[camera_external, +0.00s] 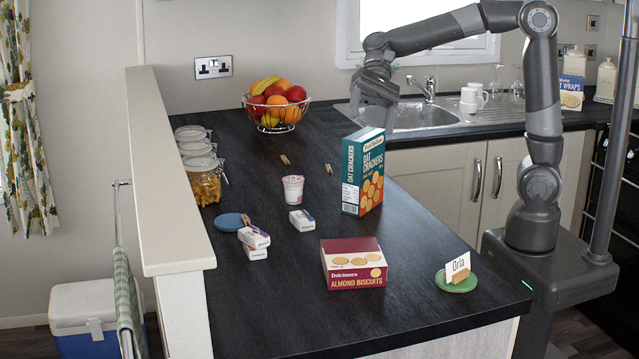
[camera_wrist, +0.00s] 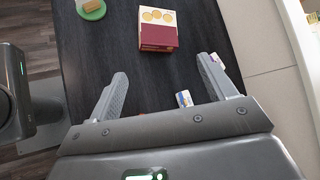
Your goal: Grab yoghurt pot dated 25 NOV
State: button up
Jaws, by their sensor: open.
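One small white yoghurt pot (camera_external: 293,189) with pinkish-red print stands upright in the middle of the counter in the external view. No date can be read on it, and it cannot be made out in the wrist view.
The tall oat crackers box (camera_external: 362,172) stands right of the pot. Small cartons (camera_external: 301,220) lie near it. An almond biscuits box (camera_external: 353,264), also in the wrist view (camera_wrist: 158,28), sits in front. Jars (camera_external: 203,180) line the left; a fruit bowl (camera_external: 275,122) stands behind.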

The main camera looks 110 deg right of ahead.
jog(key=w+d+m+t+y, duration=0.1)
jog(key=w+d+m+t, duration=0.2)
jog(key=d, duration=0.5)
jog(key=w+d+f+m+t+y, duration=0.15)
jog(key=d+m, duration=0.25)
jog(key=d, duration=0.4)
jog(key=w+d+m+t+y, duration=0.15)
jog(key=d+m+t, duration=0.25)
jog(key=d, duration=0.5)
jog(key=h, duration=0.1)
send_near(290, 182)
jog(key=shift+s+d+r, duration=0.4)
jog(key=shift+d+r, duration=0.1)
jog(key=shift+r, duration=0.05)
jog(key=shift+f, duration=0.3)
jog(key=shift+w+a, duration=0.25)
jog(key=x, duration=0.4)
jog(key=shift+w+a+f, duration=0.1)
jog(key=shift+w+a, duration=0.15)
jog(key=shift+f+x, duration=0.15)
jog(key=shift+x, duration=1.2)
jog(key=shift+f+x, duration=0.15)
jog(key=shift+x, duration=1.2)
jog(key=shift+c, duration=0.5)
